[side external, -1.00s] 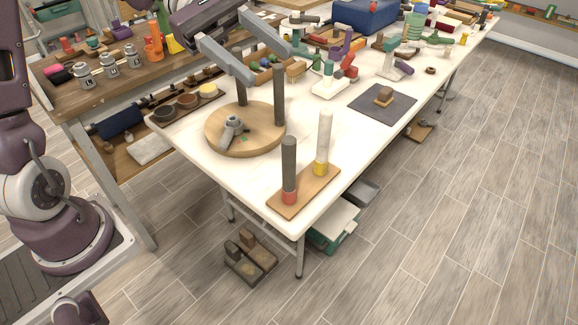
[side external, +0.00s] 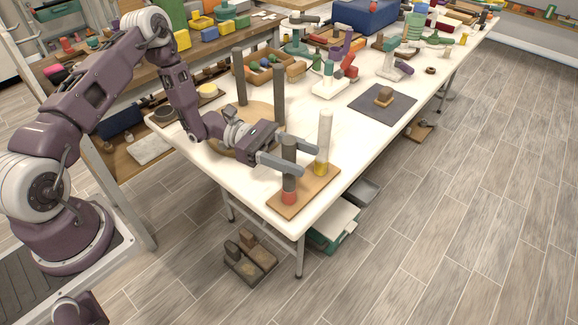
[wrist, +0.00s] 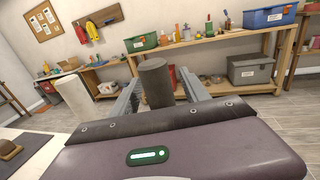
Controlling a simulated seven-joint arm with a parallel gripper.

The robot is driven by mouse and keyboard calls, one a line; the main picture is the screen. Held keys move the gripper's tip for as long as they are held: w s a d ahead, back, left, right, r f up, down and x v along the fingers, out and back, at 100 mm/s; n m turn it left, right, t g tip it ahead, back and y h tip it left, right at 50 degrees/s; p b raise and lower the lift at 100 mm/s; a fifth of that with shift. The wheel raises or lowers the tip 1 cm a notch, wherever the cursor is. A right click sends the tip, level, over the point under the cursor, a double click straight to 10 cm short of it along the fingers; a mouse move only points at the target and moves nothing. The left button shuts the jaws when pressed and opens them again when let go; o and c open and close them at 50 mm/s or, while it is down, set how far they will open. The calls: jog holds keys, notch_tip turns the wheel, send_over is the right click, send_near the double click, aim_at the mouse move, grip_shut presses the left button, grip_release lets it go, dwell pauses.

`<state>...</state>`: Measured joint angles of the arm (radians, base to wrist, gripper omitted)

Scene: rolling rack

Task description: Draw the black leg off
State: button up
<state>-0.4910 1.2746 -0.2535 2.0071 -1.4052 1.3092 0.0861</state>
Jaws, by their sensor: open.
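The black leg (side external: 289,152) stands upright in a red collar (side external: 289,196) on a small wooden board (side external: 308,196) at the table's front corner. My gripper (side external: 303,158) is open, with one finger on each side of the leg's upper part. In the wrist view the leg (wrist: 156,84) stands between my two fingers (wrist: 160,90), with a visible gap at the right finger; contact at the left finger is unclear. A white leg (side external: 325,135) stands upright in a yellow collar (side external: 321,168) on the same board, behind and right.
Two more dark legs (side external: 279,95) (side external: 240,75) stand upright on a round wooden disc (side external: 262,112), partly hidden by my arm. A dark mat (side external: 365,108) with a brown block (side external: 384,94) lies farther right. Bare table lies between.

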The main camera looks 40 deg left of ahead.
jog(key=shift+w+d, duration=0.1)
jog(key=shift+d, duration=0.25)
grip_shut()
notch_tip(320, 180, up, 10)
dwell(0.5)
dwell(0.5)
